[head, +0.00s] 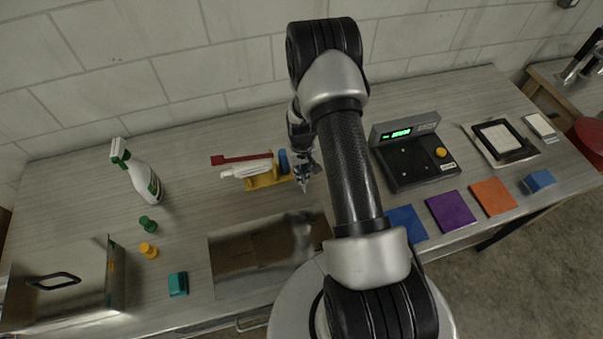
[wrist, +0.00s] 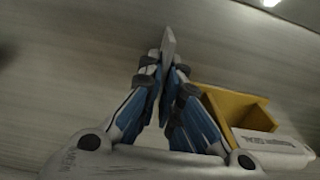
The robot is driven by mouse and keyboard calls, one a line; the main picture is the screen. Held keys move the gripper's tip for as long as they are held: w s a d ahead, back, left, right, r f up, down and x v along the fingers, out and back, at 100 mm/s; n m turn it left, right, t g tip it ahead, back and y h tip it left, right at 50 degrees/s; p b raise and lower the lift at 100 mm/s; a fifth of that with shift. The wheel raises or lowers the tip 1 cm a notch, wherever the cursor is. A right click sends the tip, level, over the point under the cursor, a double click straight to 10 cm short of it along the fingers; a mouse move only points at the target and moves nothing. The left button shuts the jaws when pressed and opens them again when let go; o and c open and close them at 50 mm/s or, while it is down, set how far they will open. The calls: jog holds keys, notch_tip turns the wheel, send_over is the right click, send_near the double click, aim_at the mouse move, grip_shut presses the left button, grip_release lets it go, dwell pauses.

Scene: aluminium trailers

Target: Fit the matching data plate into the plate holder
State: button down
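My gripper (head: 305,178) hangs over the middle of the metal table, just right of a small yellow bin. In the wrist view my gripper (wrist: 165,68) has its fingertips drawn together on a thin pale grey plate (wrist: 169,43), seen nearly edge-on. Any marking on the plate cannot be read. A black rectangular frame with a pale gridded inside (head: 503,140) lies at the table's right; it may be the plate holder, but I cannot tell for sure.
The yellow bin (head: 262,181) has a white item and a red-handled tool by it. A scale (head: 410,165) with a green display stands right of my arm. Purple (head: 450,210) and orange (head: 493,196) squares lie in front. A spray bottle (head: 143,180) and metal box (head: 60,290) stand left.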

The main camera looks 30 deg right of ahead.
jog(key=c, duration=2.2)
grip_release()
jog(key=shift+f, duration=0.2)
jog(key=shift+c, duration=0.2)
jog(key=o, duration=0.4)
jog(key=shift+o, duration=0.2)
